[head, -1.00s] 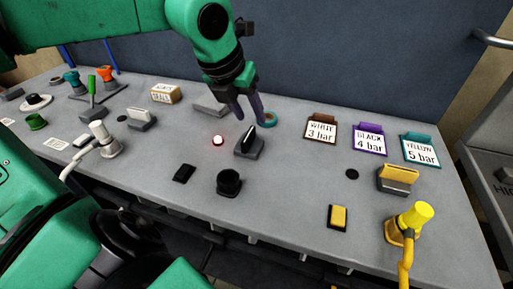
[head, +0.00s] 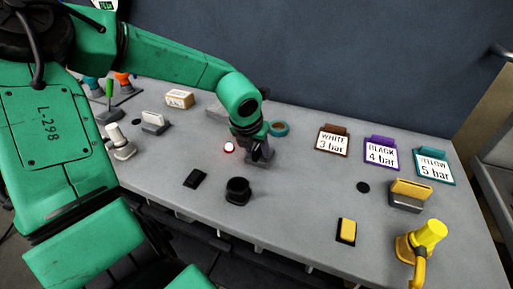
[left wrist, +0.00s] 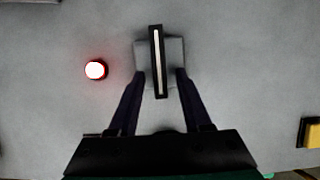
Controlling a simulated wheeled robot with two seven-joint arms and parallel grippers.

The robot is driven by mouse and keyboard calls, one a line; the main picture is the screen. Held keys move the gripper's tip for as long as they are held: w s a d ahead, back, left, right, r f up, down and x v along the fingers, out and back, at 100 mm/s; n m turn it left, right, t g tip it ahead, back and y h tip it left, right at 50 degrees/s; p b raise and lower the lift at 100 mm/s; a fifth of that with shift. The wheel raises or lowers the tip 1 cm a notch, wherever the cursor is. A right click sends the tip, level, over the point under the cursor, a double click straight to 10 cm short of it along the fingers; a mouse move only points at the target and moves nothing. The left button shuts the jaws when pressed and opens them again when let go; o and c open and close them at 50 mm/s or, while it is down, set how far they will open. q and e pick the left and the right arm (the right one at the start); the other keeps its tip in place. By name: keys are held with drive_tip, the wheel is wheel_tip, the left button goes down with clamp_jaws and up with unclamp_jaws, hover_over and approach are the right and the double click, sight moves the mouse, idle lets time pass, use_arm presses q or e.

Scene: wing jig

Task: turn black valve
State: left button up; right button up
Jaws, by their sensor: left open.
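The black valve (left wrist: 157,62) shows in the left wrist view as a narrow black handle with a pale top strip on a grey square base. In the head view it is mostly hidden behind my left gripper (head: 262,155). In the left wrist view my left gripper (left wrist: 159,76) is open, with one finger on each side of the valve's near part. Small gaps seem to show between the fingers and the handle; whether either touches is not clear. My right gripper does not show.
A lit red-white lamp (head: 229,147) is left of the valve. A black knob (head: 238,190) and black switch (head: 195,178) are nearer. A yellow valve (head: 408,192) is farther right.

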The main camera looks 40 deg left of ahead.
use_arm(q)
clamp_jaws()
